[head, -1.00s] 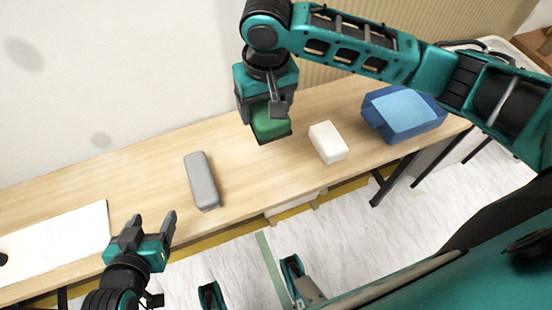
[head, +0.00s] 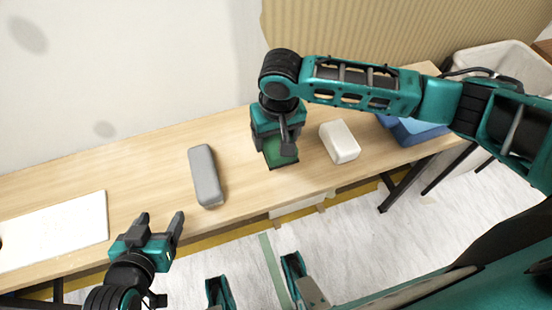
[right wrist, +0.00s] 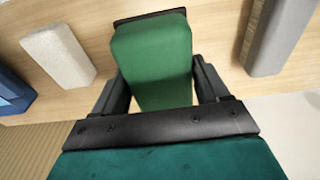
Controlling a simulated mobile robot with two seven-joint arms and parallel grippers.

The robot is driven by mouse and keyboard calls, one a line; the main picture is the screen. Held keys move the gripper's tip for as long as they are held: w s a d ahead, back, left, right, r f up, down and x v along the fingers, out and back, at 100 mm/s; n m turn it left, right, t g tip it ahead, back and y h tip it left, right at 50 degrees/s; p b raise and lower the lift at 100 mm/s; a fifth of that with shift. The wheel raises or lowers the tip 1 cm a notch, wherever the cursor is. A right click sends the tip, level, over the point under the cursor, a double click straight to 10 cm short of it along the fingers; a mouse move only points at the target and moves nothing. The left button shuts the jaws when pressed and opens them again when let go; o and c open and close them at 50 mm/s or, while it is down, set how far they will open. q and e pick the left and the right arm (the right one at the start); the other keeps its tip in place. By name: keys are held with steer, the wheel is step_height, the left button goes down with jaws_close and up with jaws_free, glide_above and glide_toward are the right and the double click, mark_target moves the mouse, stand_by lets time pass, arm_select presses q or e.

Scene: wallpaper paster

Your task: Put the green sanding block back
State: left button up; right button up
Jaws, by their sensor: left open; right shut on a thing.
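The green sanding block (head: 279,155) is held in my right gripper (head: 276,143), at the table between a grey block and a white block. In the head view the block is low, at or just above the tabletop; I cannot tell whether it touches. In the right wrist view the green block (right wrist: 151,62) sits between the two dark fingers, with a dark base at its far end. My left gripper (head: 160,230) is open and empty near the table's front edge at lower left.
A grey block (head: 206,175) lies left of the green block, and a white block (head: 340,142) lies right of it. A blue container (head: 412,131) is partly hidden behind my right arm. A white sheet (head: 55,230) lies at the left. The wooden table (head: 130,160) is bare between them.

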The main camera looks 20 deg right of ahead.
mark_target(276, 146)
arm_select(q)
steer(key=shift+w+f+b, duration=0.1)
steer(key=shift+f+b, duration=0.25)
steer(key=shift+f, duration=0.25)
arm_select(e)
step_height(276, 146, down, 3)
steer(key=shift+f, duration=0.15)
arm_select(q)
steer(key=shift+w, duration=0.15)
arm_select(e)
steer(key=shift+f, duration=0.5)
arm_select(q)
steer(key=shift+r, duration=0.1)
arm_select(e)
step_height(276, 146, down, 3)
steer(key=shift+f, duration=0.2)
steer(key=shift+f, duration=0.2)
arm_select(q)
steer(key=shift+s, duration=0.2)
arm_select(e)
steer(key=o, duration=1.1)
